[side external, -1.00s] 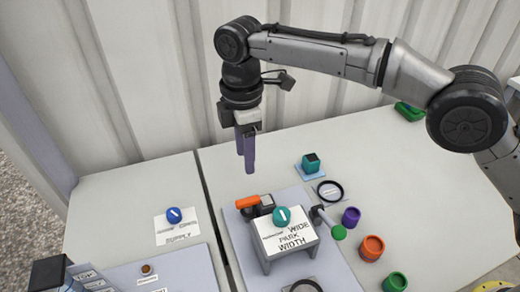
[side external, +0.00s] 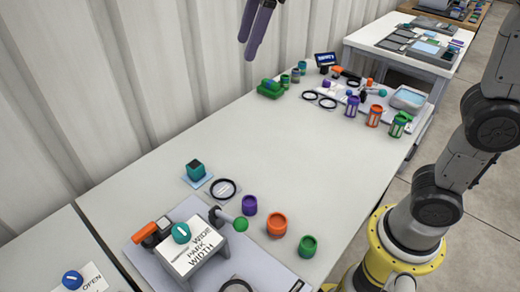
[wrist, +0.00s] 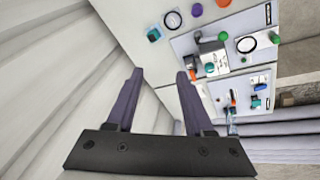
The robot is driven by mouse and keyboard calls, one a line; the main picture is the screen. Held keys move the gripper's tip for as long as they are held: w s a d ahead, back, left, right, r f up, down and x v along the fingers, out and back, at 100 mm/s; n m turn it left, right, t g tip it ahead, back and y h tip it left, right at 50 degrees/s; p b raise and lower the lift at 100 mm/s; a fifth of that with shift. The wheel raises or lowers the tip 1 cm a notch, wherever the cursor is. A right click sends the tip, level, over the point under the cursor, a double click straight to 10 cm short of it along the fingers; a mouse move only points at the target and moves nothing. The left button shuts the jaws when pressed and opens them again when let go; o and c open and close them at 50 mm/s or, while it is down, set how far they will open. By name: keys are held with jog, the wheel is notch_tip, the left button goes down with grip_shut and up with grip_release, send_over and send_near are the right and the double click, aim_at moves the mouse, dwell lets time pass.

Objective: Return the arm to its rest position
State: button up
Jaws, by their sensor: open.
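My gripper (side external: 248,46) hangs at the top edge of the side external view, high above the table and near the ribbed wall. Only its two purple fingers show there; the wrist and upper arm are cut off by the frame. In the wrist view my gripper (wrist: 160,74) has its fingers well apart with nothing between them. My lower arm stands at the right of the side external view.
The white table (side external: 290,150) has a wide clear middle. A grey stand with a teal knob (side external: 181,233), a teal cube (side external: 195,170), a purple cup (side external: 249,205), an orange cup (side external: 277,224) and a green cup (side external: 307,246) sit near. More items sit at the far end.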

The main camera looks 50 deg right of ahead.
jog(key=s+d+m+t, duration=0.1)
jog(key=s+d+m, duration=0.1)
jog(key=s+d, duration=0.4)
jog(key=s+d+f+m+t+h, duration=0.1)
jog(key=s+d+f+m, duration=0.3)
jog(key=s+f+m, duration=0.5)
jog(key=s+f, duration=0.5)
jog(key=f, duration=0.1)
jog(key=shift+f, duration=0.25)
